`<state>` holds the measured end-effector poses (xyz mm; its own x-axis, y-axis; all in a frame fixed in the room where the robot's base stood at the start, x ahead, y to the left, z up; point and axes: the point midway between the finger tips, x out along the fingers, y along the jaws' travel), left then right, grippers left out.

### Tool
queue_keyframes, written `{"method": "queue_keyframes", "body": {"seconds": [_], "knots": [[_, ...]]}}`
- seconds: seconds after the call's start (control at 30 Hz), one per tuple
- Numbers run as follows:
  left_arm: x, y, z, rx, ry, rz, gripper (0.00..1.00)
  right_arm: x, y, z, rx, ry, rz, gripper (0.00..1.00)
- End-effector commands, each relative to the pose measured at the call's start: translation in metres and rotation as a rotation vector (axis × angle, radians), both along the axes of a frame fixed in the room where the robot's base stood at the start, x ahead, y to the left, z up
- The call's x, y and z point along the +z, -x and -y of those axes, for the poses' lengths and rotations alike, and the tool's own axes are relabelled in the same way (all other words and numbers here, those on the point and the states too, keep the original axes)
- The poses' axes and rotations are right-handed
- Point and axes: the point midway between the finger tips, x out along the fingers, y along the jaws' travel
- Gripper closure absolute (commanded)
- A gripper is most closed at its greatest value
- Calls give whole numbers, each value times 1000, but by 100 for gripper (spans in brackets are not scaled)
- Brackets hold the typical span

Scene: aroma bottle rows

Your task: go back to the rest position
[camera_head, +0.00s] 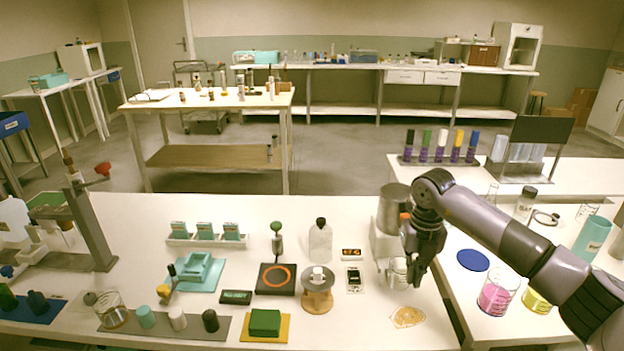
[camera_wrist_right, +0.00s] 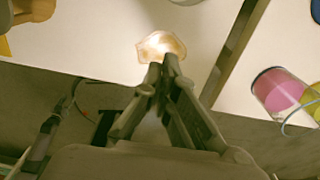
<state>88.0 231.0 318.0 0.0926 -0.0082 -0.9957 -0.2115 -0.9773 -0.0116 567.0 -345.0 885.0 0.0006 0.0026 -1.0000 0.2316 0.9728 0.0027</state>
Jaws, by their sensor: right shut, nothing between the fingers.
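My right gripper (camera_head: 416,278) hangs over the right end of the white front table (camera_head: 215,335), close to a white and grey device (camera_head: 388,232). Its dark fingers point down and are shut with nothing between them. In the right wrist view the closed fingertips (camera_wrist_right: 166,60) show in front of an orange-edged pale patch (camera_wrist_right: 160,46) on the table. The same patch (camera_head: 408,317) lies just below the gripper in the head view. Whether the fingers touch the device cannot be told. My left gripper is not in view.
A beaker of pink liquid (camera_head: 494,298) and one of yellow (camera_head: 538,297) stand on the right table, near my right arm. A blue disc (camera_head: 472,260) lies there too. A clear bottle (camera_head: 320,241) and a wooden stand (camera_head: 317,298) are left of the gripper.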

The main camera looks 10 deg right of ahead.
Motion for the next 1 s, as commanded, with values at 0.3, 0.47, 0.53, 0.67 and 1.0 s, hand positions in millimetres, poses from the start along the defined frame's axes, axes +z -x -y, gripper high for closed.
{"method": "queue_keyframes", "body": {"seconds": [0.3,0.47,0.53,0.67,1.0], "knots": [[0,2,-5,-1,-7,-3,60,-29,-1,-143,176,-425,142,100],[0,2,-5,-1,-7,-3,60,-4,17,-262,202,-871,283,100],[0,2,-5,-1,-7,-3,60,21,24,-300,158,-1071,351,100],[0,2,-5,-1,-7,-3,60,74,30,-337,-16,-1408,468,100],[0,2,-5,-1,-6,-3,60,123,8,-263,-967,-1866,679,100]]}}
